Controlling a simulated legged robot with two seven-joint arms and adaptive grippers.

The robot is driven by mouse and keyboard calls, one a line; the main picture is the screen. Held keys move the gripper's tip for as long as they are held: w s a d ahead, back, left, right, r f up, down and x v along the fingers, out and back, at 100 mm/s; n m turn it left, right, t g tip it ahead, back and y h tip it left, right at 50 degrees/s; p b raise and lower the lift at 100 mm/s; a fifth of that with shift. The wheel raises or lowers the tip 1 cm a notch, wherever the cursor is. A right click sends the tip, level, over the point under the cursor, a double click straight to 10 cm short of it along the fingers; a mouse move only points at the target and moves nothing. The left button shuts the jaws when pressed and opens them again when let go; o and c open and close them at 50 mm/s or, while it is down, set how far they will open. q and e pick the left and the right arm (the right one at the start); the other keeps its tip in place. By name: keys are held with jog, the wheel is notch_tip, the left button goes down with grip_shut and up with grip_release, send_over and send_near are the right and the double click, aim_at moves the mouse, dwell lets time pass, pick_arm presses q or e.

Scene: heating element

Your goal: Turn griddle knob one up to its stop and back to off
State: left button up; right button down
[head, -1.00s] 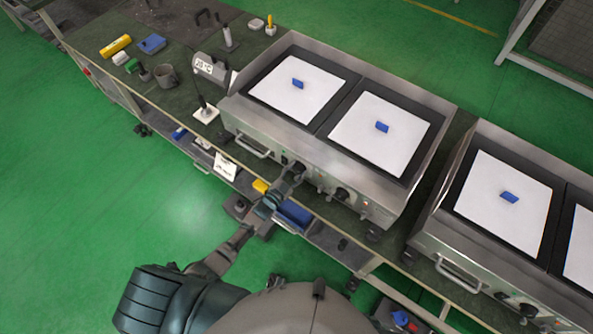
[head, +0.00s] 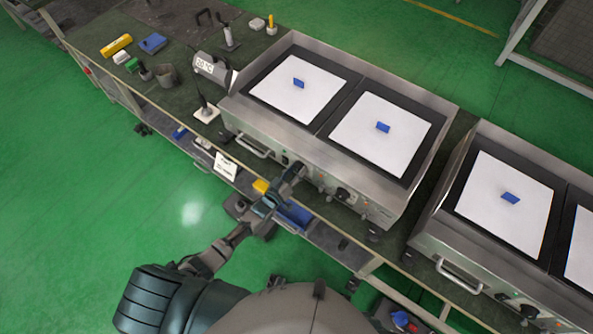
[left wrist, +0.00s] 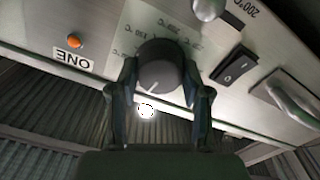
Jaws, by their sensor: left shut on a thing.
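Griddle knob one (left wrist: 160,66) is a dark round knob on the steel front panel, beside a label reading ONE (left wrist: 74,64). In the left wrist view its white pointer line points down and slightly left, away from the printed temperature scale. My left gripper (left wrist: 161,88) has one finger on each side of the knob and is shut on it. In the head view the left gripper (head: 292,174) reaches the front of the left griddle (head: 330,160) and largely hides this knob. My right gripper is not in view.
An orange lamp (left wrist: 75,41) and a black rocker switch (left wrist: 234,68) flank the knob. A second knob (head: 344,194) sits farther right on the panel. A blue bin (head: 295,213) is on the shelf below my gripper. Another griddle (head: 500,210) stands to the right.

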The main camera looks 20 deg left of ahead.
pick_arm(q)
jog(key=shift+s+f+n, duration=0.25)
jog(key=shift+f+n, duration=0.3)
jog(key=shift+n, duration=0.35)
jog(key=o, duration=0.9)
jog(key=shift+o, duration=1.3)
jog(key=shift+w, duration=0.1)
jog(key=shift+r, duration=0.2)
jog(key=shift+r, duration=0.1)
jog(key=v, duration=1.2)
jog(key=shift+w, duration=0.1)
jog(key=shift+c, duration=0.2)
